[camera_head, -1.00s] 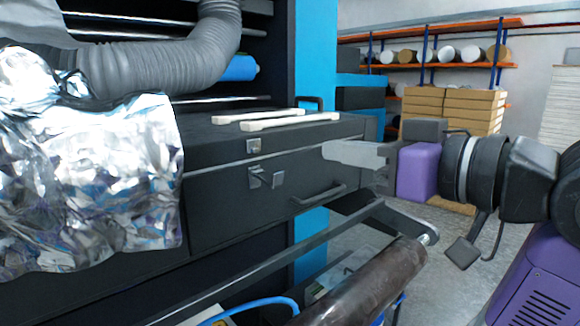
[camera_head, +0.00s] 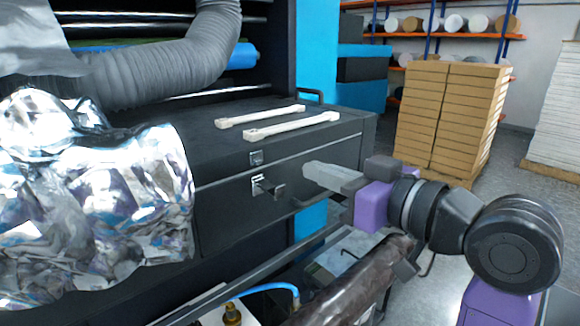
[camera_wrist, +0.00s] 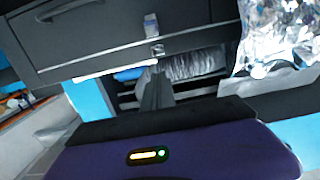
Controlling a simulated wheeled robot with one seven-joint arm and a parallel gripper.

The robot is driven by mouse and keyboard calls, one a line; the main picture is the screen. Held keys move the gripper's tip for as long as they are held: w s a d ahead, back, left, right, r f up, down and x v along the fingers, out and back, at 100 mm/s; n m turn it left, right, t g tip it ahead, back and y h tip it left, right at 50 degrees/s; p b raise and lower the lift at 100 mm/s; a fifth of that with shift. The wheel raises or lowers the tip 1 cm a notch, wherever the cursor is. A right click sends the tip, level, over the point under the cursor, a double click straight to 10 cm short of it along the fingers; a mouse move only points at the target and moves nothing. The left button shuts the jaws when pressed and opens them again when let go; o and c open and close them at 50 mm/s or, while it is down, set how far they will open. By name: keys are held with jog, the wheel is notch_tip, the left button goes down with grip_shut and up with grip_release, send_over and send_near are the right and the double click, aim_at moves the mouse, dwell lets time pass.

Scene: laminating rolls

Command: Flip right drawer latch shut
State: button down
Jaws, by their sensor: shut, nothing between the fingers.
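The dark grey drawer (camera_head: 222,200) has a silver latch (camera_head: 267,187) on its front, with a lever standing out from the face. A small silver catch plate (camera_head: 256,158) sits above it on the cabinet edge, apart from the lever. The latch (camera_wrist: 151,25) and catch plate (camera_wrist: 157,50) also show in the wrist view, which is upside down. My gripper (camera_head: 306,170) has its grey fingers closed together and empty, to the right of the latch and in front of the drawer face. Its fingers (camera_wrist: 156,88) point toward the latch area in the wrist view.
A drawer handle (camera_head: 318,192) lies right of the latch, partly behind my gripper. Two pale wrenches (camera_head: 290,126) lie on the cabinet top. Crumpled silver foil (camera_head: 110,190) hangs at the left. A dark roll (camera_head: 350,285) lies below. Stacked boxes (camera_head: 445,115) stand behind.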

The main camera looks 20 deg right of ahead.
aim_at(269, 184)
jog(key=w+a+f, duration=0.2)
jog(key=w+f, duration=0.2)
jog(key=w, duration=0.2)
jog(key=shift+w+f, duration=0.3)
jog(key=shift+w, duration=0.05)
jog(key=shift+a+f, duration=0.1)
